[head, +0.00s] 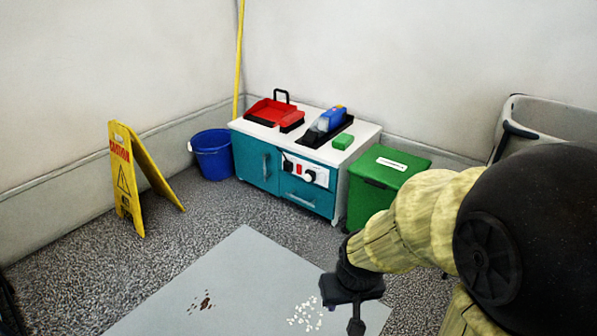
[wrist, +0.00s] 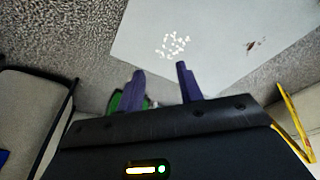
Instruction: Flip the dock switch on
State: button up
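The dock switch looks to be the small red rocker (head: 299,169) on the white panel (head: 305,170) at the front of the teal cabinet (head: 258,165) in the head view. A black knob or plug sits on either side of it. Whether the switch is on or off is too small to tell. My gripper (head: 352,308) hangs low over the floor, in front of and to the right of the cabinet, well apart from the switch. In the wrist view my gripper (wrist: 161,86) points down, its two purple fingers spread apart with nothing between them.
A blue handheld device (head: 328,121), a red dustpan (head: 272,112) and a green block (head: 343,141) are on the cabinet top. A green bin (head: 385,170) stands right of it, a blue bucket (head: 214,156) left. A yellow caution sign (head: 128,185) stands left. A grey mat (head: 235,285) with debris lies ahead.

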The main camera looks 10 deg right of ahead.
dwell(0.3)
jog(key=shift+r, duration=0.25)
jog(key=c, duration=0.6)
jog(key=w+p+v, duration=0.2)
jog(key=p+v, duration=0.8)
jog(key=w+r+p+v, duration=0.1)
jog(key=w+p+v, duration=0.1)
jog(key=p+v, duration=0.8)
jog(key=w+p+v, duration=0.3)
jog(key=p+v, duration=0.8)
jog(key=p, duration=0.1)
jog(key=shift+r, duration=0.3)
grip_shut()
jog(key=shift+w+f, duration=0.1)
